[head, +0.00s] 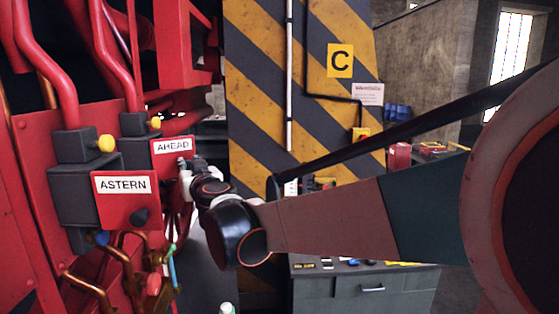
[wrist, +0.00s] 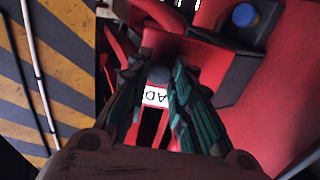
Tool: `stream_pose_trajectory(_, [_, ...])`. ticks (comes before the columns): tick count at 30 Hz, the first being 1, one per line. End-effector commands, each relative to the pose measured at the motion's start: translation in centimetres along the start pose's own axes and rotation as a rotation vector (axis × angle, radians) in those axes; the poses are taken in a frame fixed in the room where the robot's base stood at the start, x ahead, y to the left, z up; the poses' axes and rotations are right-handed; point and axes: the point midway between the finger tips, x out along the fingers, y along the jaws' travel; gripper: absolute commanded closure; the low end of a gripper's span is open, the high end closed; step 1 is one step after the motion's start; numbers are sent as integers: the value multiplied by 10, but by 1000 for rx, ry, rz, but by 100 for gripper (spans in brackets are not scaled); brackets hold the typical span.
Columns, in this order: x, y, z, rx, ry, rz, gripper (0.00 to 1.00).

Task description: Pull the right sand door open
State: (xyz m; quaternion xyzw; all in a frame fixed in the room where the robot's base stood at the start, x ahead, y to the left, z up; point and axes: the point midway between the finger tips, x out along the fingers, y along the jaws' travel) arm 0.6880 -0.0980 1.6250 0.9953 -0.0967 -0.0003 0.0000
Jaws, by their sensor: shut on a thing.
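The right sand door (head: 172,147) is a red plate with a white AHEAD label, on the red machine at the left of the head view. Its label (wrist: 155,97) shows upside down between my fingers in the wrist view. My gripper (head: 187,165) reaches the door's right side. In the wrist view its fingers are closed on a dark round knob (wrist: 158,75). The knob is hidden behind the gripper in the head view. How far the door stands open, if at all, I cannot tell. The left door (head: 124,187), labelled ASTERN, has a free dark knob.
Dark boxes with yellow caps (head: 106,143) and red pipes (head: 45,65) stand beside and above the doors. Copper pipes (head: 90,287) run below. A striped pillar (head: 255,70) stands behind my arm, with a grey cabinet (head: 365,285) at the lower right.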

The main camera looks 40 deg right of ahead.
Motion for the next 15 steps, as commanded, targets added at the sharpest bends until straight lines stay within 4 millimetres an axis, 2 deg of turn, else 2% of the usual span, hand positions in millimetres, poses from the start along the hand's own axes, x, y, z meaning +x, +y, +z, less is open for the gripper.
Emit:
stream_pose_trajectory(4, [-6, -5, 1, 0, 0, 35, 100])
stream_pose_trajectory(15, [-9, -6, 1, 0, 0, 67, 100])
